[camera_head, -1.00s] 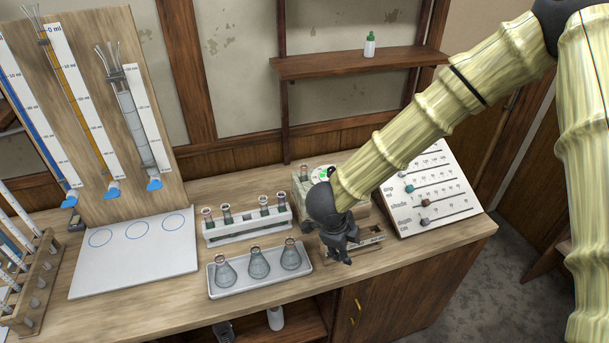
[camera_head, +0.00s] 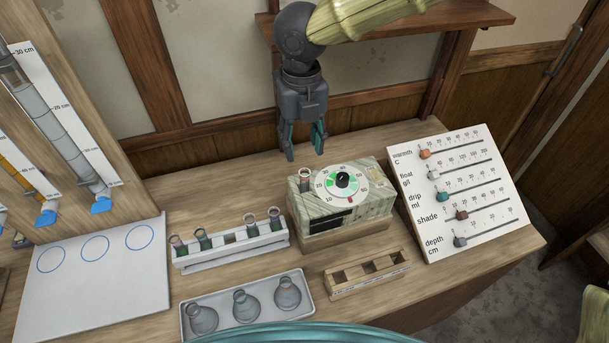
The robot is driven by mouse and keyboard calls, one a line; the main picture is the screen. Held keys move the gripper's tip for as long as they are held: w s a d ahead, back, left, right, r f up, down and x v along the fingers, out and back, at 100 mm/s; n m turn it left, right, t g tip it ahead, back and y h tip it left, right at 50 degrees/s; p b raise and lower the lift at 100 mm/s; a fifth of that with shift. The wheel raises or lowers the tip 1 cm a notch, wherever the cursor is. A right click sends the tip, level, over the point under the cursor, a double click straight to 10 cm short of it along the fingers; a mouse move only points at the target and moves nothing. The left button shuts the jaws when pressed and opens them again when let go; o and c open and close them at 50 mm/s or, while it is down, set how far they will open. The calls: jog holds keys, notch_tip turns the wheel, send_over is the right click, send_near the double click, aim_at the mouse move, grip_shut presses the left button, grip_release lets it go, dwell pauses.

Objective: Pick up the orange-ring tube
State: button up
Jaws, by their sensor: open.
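A tube (camera_head: 305,180) stands upright in the left end of the green dial box (camera_head: 340,218); only its top shows, with a brownish-orange tint near the rim. I cannot tell for certain that this is the orange ring. Several other tubes stand in the white rack (camera_head: 232,252), such as one dark-topped tube (camera_head: 275,219) at its right end; their ring colours are too small to tell. My gripper (camera_head: 304,150) points down with its fingers apart, empty. In the picture it is just above the tube in the dial box, apart from it.
A small wooden rack (camera_head: 345,290) with open slots lies in front of the dial box. A white tray (camera_head: 267,312) holds 3 flasks. A slider board (camera_head: 470,190) stands at right. A white board with blue circles (camera_head: 95,285) lies at left. A shelf (camera_head: 440,22) is behind.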

aim_at(305, 172)
jog(key=f, duration=0.2)
jog(key=f+p, duration=0.2)
jog(key=f, duration=0.1)
jog(key=shift+s+d+f, duration=0.2)
jog(key=shift+s+f, duration=0.05)
jog(key=shift+f, duration=0.1)
jog(key=shift+s+d+f+p, duration=0.1)
jog(key=shift+s+f+p, duration=0.1)
jog(key=shift+f, duration=0.3)
jog(key=shift+s+f+p, duration=0.15)
jog(key=shift+f+p, duration=0.05)
jog(key=shift+f, duration=0.25)
jog(key=shift+s+f, duration=0.25)
jog(key=shift+f, duration=0.25)
jog(key=shift+w+f, duration=0.3)
jog(key=shift+w, duration=0.15)
jog(key=shift+s+r, duration=0.2)
jog(key=shift+s, duration=0.1)
jog(key=c, duration=0.7)
jog(key=shift+w+f, duration=0.1)
grip_shut()
